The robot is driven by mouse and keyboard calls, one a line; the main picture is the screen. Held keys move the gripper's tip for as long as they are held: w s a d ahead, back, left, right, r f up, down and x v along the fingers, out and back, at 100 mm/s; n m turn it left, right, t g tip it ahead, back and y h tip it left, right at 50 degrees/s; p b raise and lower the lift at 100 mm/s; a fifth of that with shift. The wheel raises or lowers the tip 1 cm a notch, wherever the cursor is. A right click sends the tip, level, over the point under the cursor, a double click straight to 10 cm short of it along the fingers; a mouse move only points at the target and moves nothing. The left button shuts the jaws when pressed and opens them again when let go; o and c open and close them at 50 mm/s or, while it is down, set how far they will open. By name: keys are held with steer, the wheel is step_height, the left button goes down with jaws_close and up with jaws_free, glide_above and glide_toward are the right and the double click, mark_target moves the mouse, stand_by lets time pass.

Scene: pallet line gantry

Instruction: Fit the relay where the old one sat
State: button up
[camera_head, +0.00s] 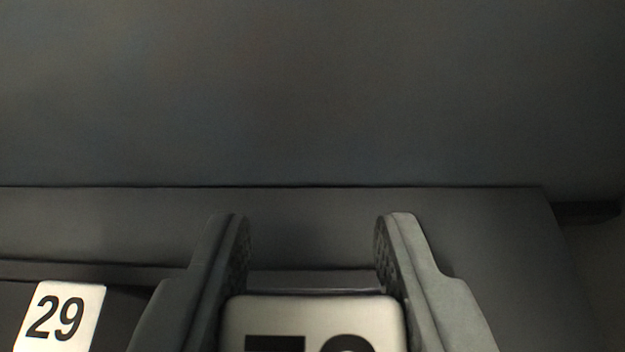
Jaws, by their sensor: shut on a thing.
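My gripper (312,232) is at the bottom middle, its two grey fingers pointing away from the camera. It is shut on a block with a pale, rounded face (312,312), which I take to be the relay. Large dark characters on that face are cut off by the bottom edge, so I cannot read them. A thin grey strip shows just beyond the face, between the fingers. No empty seat for the relay can be made out; the block and fingers hide what is beneath them.
A white label reading 29 (60,318) lies at the lower left, on a dark recessed surface. A dark grey ledge (310,228) runs across behind the fingers, ending at the right. A large plain dark surface (310,90) fills the upper part.

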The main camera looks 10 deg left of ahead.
mark_target(313, 303)
steer(key=shift+w+a+f, duration=0.1)
steer(key=shift+w+f, duration=0.05)
steer(key=shift+f, duration=1)
steer(key=shift+w+d+f, duration=0.1)
steer(key=shift+w+f, duration=0.1)
steer(key=shift+f, duration=1)
steer(key=shift+w+a+f, duration=0.1)
steer(key=shift+w+f, duration=0.05)
steer(key=shift+f, duration=1)
steer(key=o, duration=1)
steer(key=shift+f, duration=0.1)
steer(key=shift+s+r, duration=0.1)
steer(key=shift+r, duration=0.1)
steer(key=v, duration=1.1)
steer(key=shift+s, duration=0.3)
steer(key=shift+r, duration=0.15)
